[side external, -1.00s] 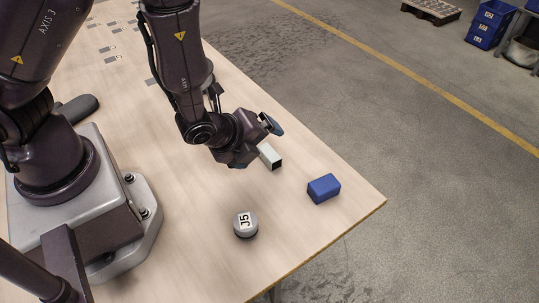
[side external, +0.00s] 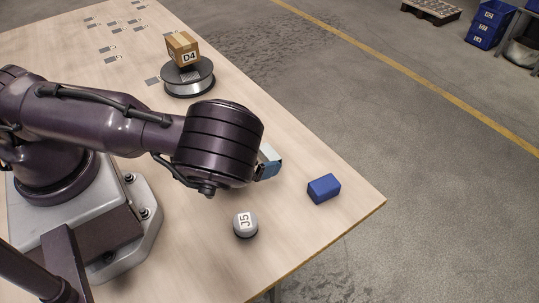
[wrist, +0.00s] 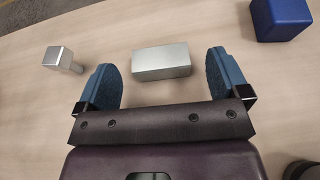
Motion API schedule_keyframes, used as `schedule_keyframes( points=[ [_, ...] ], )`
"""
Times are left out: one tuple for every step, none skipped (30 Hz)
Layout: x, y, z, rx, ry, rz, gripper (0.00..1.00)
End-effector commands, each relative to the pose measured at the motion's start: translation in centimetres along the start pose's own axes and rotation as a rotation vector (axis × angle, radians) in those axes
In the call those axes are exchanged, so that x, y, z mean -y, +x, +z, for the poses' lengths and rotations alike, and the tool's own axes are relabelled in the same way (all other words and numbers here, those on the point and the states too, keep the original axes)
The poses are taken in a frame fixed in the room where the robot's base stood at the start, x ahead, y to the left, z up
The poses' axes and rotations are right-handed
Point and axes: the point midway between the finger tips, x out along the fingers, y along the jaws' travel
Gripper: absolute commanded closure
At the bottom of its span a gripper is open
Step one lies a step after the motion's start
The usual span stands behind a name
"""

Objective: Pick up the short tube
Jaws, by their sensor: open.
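The short tube (wrist: 160,63) is a silver-grey rectangular piece lying on the table, seen in the wrist view just ahead of my gripper. My gripper (wrist: 161,74) is open, with its two blue-padded fingers spread to the left and right of the tube. There is a visible gap on both sides and nothing is held. In the side view my gripper (side external: 268,168) is mostly hidden behind my wrist, near the table's right edge. The tube is largely covered there, so its height relative to the fingertips is hard to tell.
A blue block (side external: 324,188) lies to the right, near the table edge. A grey labelled cylinder (side external: 245,224) stands in front. A cardboard box (side external: 183,49) sits on a spool (side external: 188,80) behind. A small metal piece with a stem (wrist: 60,58) lies left in the wrist view.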

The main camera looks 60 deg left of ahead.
Motion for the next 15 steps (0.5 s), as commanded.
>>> schedule_keyframes(
  points=[
    [-0.1,0.9,0.1,0.002,-0.002,0.001,0.06],
    [-0.1,1.4,0.0,0.002,-0.002,0.002,0.06],
    [-0.1,1.9,0.0,0.001,-0.002,0.002,0.06],
    [-0.1,2.3,0.0,0.0,-0.002,0.001,0.06],
    [-0.1,2.6,0.0,-0.001,-0.002,0.001,0.06],
    [-0.1,2.9,0.0,-0.001,-0.002,0.001,0.06],
    [-0.1,3.0,0.0,-0.001,-0.001,0.001,0.06],
    [-0.1,3.1,0.0,-0.001,-0.001,0.001,0.06],
    [-0.1,3.2,0.0,-0.002,0.0,0.001,0.06],
    [-0.1,3.2,0.0,-0.002,0.0,0.001,0.06],
    [-0.1,3.2,0.0,-0.002,0.0,0.001,0.06],
    [0.0,3.1,0.0,-0.002,0.0,0.001,0.06],
    [0.0,3.1,0.0,-0.002,0.0,0.001,0.06],
    [0.0,3.1,0.0,-0.002,0.0,0.001,0.06],
    [0.0,3.1,0.0,-0.002,-0.001,0.001,0.11]
  ],
)
